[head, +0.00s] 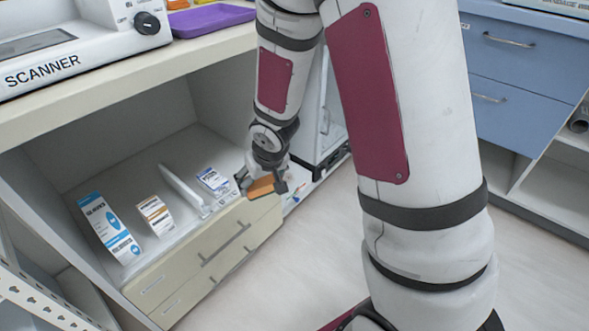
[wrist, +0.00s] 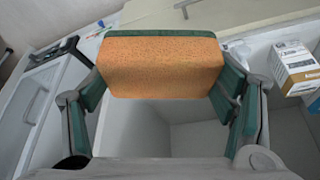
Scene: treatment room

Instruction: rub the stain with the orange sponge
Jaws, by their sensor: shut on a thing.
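My gripper (head: 261,186) is shut on the orange sponge (head: 262,188), near the right end of the open shelf above the drawers. In the wrist view the sponge (wrist: 160,65) sits between the two fingers of my gripper (wrist: 163,85). Its broad orange face is toward the camera, with a dark green layer along its far edge. I cannot make out a stain in either view; my arm and the sponge hide part of the surfaces.
Several boxes stand on the shelf left of my gripper, including a blue-white box (head: 108,228), an orange-white box (head: 155,214) and a purple-white box (head: 214,184). The scanner (head: 70,50) is on the counter above. Blue drawers (head: 520,75) are at right.

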